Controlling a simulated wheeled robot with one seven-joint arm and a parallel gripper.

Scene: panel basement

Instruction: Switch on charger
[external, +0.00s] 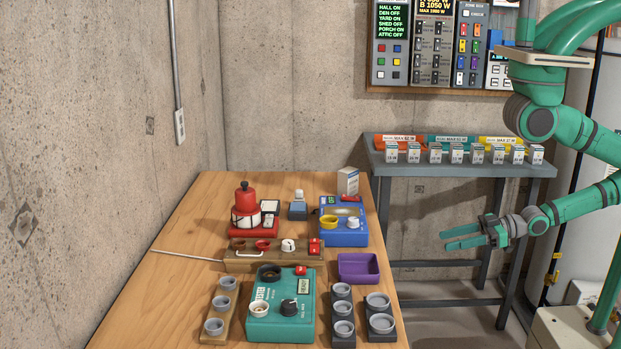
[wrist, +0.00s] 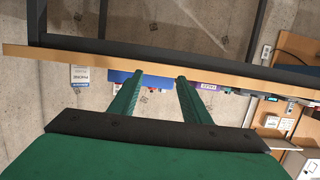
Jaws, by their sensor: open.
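I cannot tell which item is the charger or its switch. The wall panels at the top of the external view are candidates: a left panel (external: 390,88) with a green on/off list and coloured buttons, a middle panel (external: 433,81) with a wattage display and rows of dark switches, and a right panel (external: 462,83) with coloured switches. Their small labels are unreadable. My gripper (external: 443,238) is open and empty, below these panels and in front of the grey table, touching nothing. In the wrist view its two green fingers (wrist: 160,78) stand apart with nothing between them.
A wooden workbench (external: 189,213) holds a red device (external: 252,231), a blue device (external: 345,239), a teal device (external: 281,323), a purple tray (external: 358,269) and cup racks. A grey table (external: 452,170) bears small labelled boxes. My gripper is between workbench and right wall equipment.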

